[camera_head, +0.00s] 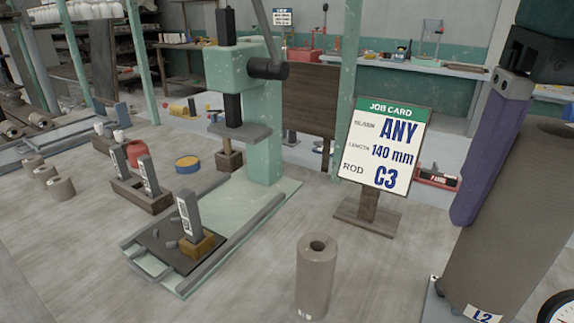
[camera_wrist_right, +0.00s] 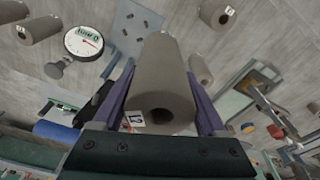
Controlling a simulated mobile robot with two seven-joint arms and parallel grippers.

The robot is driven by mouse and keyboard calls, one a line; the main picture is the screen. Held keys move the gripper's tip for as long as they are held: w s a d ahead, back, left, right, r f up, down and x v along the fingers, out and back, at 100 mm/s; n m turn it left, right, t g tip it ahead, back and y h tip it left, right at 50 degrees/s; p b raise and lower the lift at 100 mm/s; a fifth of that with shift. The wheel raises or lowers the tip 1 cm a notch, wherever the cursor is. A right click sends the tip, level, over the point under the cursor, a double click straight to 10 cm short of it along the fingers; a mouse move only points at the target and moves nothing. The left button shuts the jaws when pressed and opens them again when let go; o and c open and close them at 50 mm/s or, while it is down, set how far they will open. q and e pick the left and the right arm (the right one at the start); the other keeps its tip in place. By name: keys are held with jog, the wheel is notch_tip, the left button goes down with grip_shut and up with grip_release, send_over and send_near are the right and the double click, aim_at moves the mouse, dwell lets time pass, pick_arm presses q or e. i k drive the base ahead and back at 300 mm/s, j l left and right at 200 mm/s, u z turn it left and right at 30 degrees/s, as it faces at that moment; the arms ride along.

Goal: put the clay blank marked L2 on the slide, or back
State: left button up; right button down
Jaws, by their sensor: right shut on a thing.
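The clay blank marked L2 (camera_head: 525,190) is a large grey-brown cylinder with a hole at its top end, upright at the right in the head view. My right gripper (camera_head: 488,205) is shut on it, with a purple finger along its side. The right wrist view shows the blank (camera_wrist_right: 165,75) between both purple fingers, its L2 label by the open end. The slide, a dark plate (camera_head: 150,238) between rails on the green press base (camera_head: 262,212), bears a brown block with a grey tagged upright and small dark bits. My left gripper is not in view.
Another hollow clay blank (camera_head: 316,275) stands in front of the job card stand (camera_head: 367,208), between the press and my right gripper. A dial (camera_head: 563,308) is at the lower right edge. Several smaller blanks (camera_head: 61,188) stand at the left. Bare table lies around the standing blank.

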aim_at(175, 234)
jog(key=i+j+u, duration=0.2)
jog(key=j, duration=0.3)
jog(key=i+j+u, duration=0.15)
jog(key=i+j, duration=0.15)
jog(key=i+j+u, duration=0.2)
jog(key=j, duration=0.35)
jog(key=i, duration=0.4)
